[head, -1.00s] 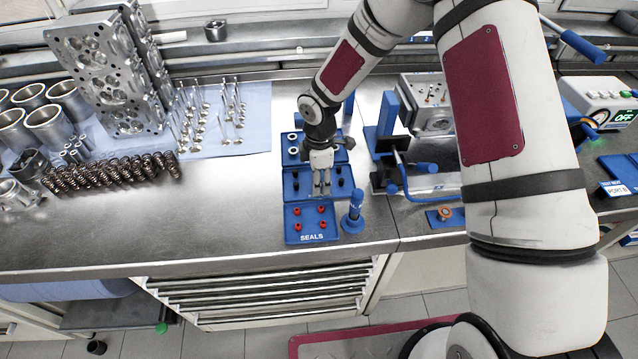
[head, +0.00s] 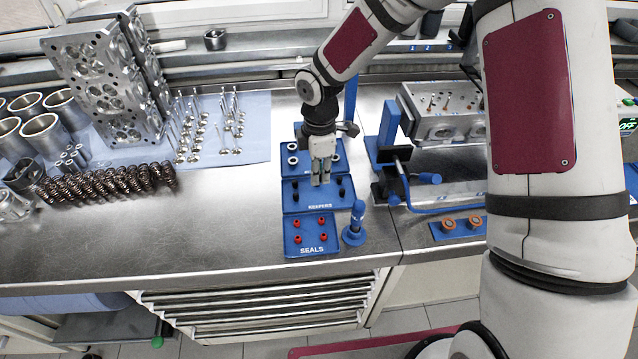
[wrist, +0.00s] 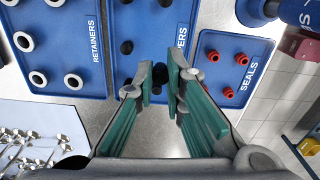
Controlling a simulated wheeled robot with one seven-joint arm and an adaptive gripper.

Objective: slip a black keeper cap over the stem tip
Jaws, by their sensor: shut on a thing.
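My gripper (head: 321,180) is shut on a small black keeper cap (wrist: 160,74), dark between the fingertips in the wrist view and partly hidden by them. In the head view it is over the blue keepers tray (head: 318,206), apparently above its surface. More black caps stand in that tray, at its left (head: 296,197) and right (head: 341,182); one also shows in the wrist view (wrist: 126,47). A grey cylinder head (head: 425,127) sits in a fixture to the right, with several thin upright pieces on top. I cannot tell which is the stem.
The seals tray (head: 290,248) with red seals is in front, the retainers tray (head: 286,168) behind. A blue upright tool (head: 354,222) stands beside the trays. Bench at left front is clear.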

